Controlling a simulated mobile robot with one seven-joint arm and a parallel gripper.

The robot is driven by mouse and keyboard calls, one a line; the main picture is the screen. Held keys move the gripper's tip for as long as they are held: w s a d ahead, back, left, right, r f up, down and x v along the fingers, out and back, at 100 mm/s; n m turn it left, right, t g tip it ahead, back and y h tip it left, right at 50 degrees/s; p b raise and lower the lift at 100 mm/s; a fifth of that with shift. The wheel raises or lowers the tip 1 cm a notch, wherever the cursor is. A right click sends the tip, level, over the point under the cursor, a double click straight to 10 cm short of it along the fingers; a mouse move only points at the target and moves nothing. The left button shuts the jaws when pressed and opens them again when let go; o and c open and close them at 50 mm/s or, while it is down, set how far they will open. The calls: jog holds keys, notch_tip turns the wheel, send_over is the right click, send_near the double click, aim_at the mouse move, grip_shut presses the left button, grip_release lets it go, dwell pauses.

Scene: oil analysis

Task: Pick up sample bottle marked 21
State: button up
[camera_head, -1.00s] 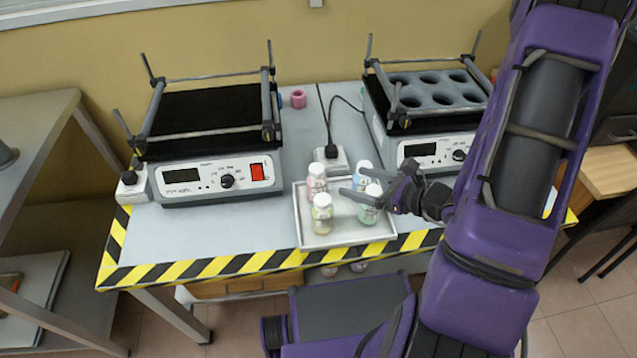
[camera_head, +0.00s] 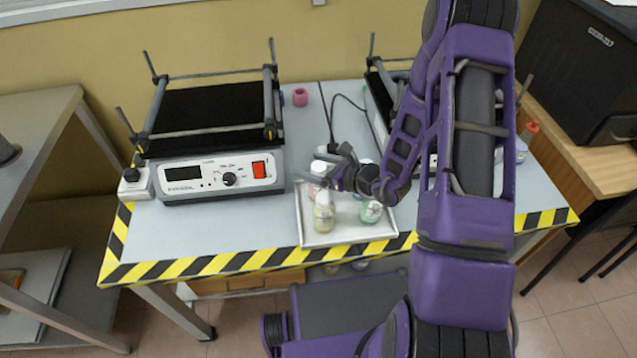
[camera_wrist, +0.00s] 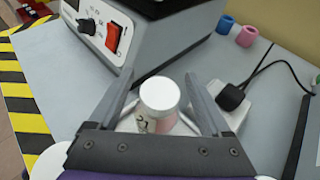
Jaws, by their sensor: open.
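In the head view, several small white-capped bottles stand in a white tray (camera_head: 306,232) near the front edge of the table. A pink-bodied bottle (camera_head: 318,171) is at the back left, with a yellowish one (camera_head: 324,212) in front of it and a green one (camera_head: 371,208) at front right. My gripper (camera_head: 328,170) is at the pink bottle and partly covers it. In the wrist view, my open gripper (camera_wrist: 163,82) has its fingers on either side of the pink bottle (camera_wrist: 160,100). Its label shows dark digits, perhaps 21, too small to read surely.
A shaker (camera_head: 222,175) stands left of the tray, and its control panel is close to the gripper in the wrist view. A second shaker at right is mostly hidden by my arm. A plug on a white socket (camera_wrist: 232,100) and pink ring (camera_head: 300,97) lie behind.

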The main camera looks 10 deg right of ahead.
jog(key=shift+w+a+f, duration=0.2)
jog(key=shift+w+a, duration=0.1)
jog(key=shift+a, duration=0.05)
grip_shut()
dwell(1.2)
